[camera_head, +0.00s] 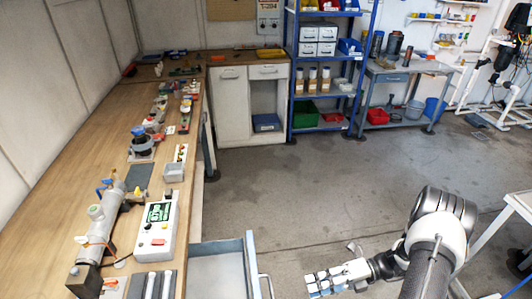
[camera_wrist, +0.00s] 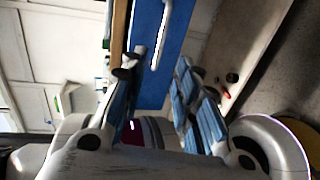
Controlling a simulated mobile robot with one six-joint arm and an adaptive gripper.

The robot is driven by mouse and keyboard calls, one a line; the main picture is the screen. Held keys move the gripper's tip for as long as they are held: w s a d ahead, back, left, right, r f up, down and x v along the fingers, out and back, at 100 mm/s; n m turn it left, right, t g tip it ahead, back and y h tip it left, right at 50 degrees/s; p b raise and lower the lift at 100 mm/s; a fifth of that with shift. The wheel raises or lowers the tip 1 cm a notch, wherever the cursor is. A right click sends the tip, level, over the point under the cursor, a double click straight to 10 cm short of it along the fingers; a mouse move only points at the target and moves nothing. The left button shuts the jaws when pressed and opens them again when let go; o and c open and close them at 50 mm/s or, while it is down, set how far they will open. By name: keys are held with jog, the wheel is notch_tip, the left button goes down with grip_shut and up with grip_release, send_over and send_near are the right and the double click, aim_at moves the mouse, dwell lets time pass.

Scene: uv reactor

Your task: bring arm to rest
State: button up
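My gripper (camera_head: 328,281) is at the lower middle of the head view, above the floor and to the right of an open drawer (camera_head: 250,265). In the wrist view the fingers of my gripper (camera_wrist: 160,95) stand apart with a clear gap and nothing held between them. A blue panel with a pale bar handle (camera_wrist: 160,38) is beyond the fingertips. My arm comes in from the lower right of the head view.
The long wooden bench (camera_head: 75,165) on the left carries a UV reactor tube (camera_head: 98,225), a control box (camera_head: 157,222) and several small parts. The drawer handle (camera_head: 266,286) sticks out near my gripper. Blue shelves (camera_head: 290,75) stand behind. The middle floor (camera_head: 300,190) is clear.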

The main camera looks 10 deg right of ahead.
jog(key=a+r+n+g+h, duration=0.2)
jog(key=a+r+n+h, duration=0.15)
jog(key=r+n, duration=0.6)
jog(key=a+r+n+g+h, duration=0.2)
jog(key=r+n+h, duration=0.3)
jog(key=r+n, duration=0.45)
jog(key=s+a+r+n+t+h, duration=0.2)
jog(key=s+r+n+t+h, duration=0.1)
jog(key=r+n, duration=0.4)
jog(key=s+a+r+n+t+h, duration=0.2)
jog(key=s+r+n+t+h, duration=0.2)
jog(key=s+r+n, duration=0.3)
jog(key=s+n, duration=0.1)
jog(key=n, duration=0.3)
jog(key=shift+a+r+t, duration=0.25)
jog(key=shift+t, duration=0.15)
